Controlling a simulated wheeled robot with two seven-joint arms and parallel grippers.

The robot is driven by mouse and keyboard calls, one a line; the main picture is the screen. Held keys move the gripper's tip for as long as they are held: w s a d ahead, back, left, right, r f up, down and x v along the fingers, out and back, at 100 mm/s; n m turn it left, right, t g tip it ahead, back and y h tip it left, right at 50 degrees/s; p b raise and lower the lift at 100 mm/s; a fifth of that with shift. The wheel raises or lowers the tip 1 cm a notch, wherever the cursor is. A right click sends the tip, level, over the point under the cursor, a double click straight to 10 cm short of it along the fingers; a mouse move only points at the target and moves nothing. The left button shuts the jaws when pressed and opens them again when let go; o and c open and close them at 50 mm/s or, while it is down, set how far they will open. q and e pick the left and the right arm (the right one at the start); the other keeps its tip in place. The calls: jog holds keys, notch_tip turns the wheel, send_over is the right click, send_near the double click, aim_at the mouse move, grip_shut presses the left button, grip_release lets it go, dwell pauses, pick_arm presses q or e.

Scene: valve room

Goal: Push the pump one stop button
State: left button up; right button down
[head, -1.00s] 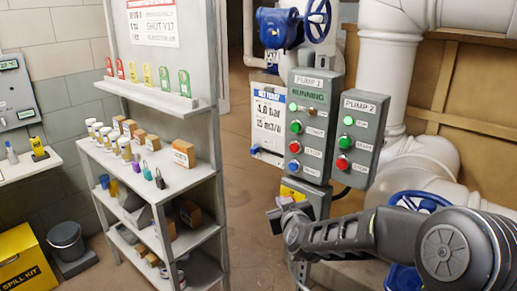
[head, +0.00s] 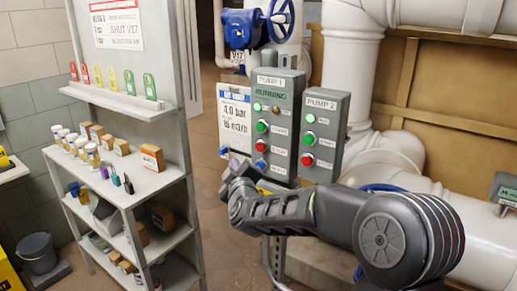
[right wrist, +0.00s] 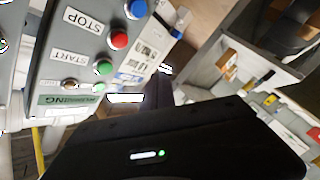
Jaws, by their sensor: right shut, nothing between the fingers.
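The grey PUMP 1 panel (head: 283,95) is upright, with a green RUNNING sign at its top. Its red stop button (head: 262,145) sits below a green start button (head: 262,126) and above a blue button (head: 261,163). In the right wrist view the red stop button (right wrist: 119,39) lies beside its STOP label, upside down, clear of the gripper. My right gripper (head: 231,160) is shut and empty. I see no contact with any button. My left gripper is not in view.
The PUMP 2 panel (head: 319,130), with its own red button (head: 308,160), stands right of PUMP 1. A pressure display (head: 234,118) is to the left. A shelf rack (head: 135,185) with boxes and padlocks stands further left. White pipes (head: 350,70) rise behind.

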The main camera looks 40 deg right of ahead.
aim_at(261, 147)
jog(key=shift+d, duration=0.1)
jog(key=w+d+b, duration=0.2)
jog(key=d+b, duration=0.1)
jog(key=d, duration=0.5)
jog(key=shift+w+d, duration=0.15)
jog(key=shift+w, duration=0.1)
dwell(1.9)
jog(key=shift+w+d+b, duration=0.15)
jog(key=shift+d+b, duration=0.2)
jog(key=shift+d, duration=0.05)
jog(key=shift+w+d, duration=0.1)
jog(key=shift+d, duration=0.35)
dwell(0.6)
jog(key=shift+a+r, duration=0.1)
jog(key=shift+a, duration=0.05)
jog(key=shift+s+a+p, duration=0.25)
jog(key=shift+a+p, duration=0.05)
jog(key=shift+a, duration=0.4)
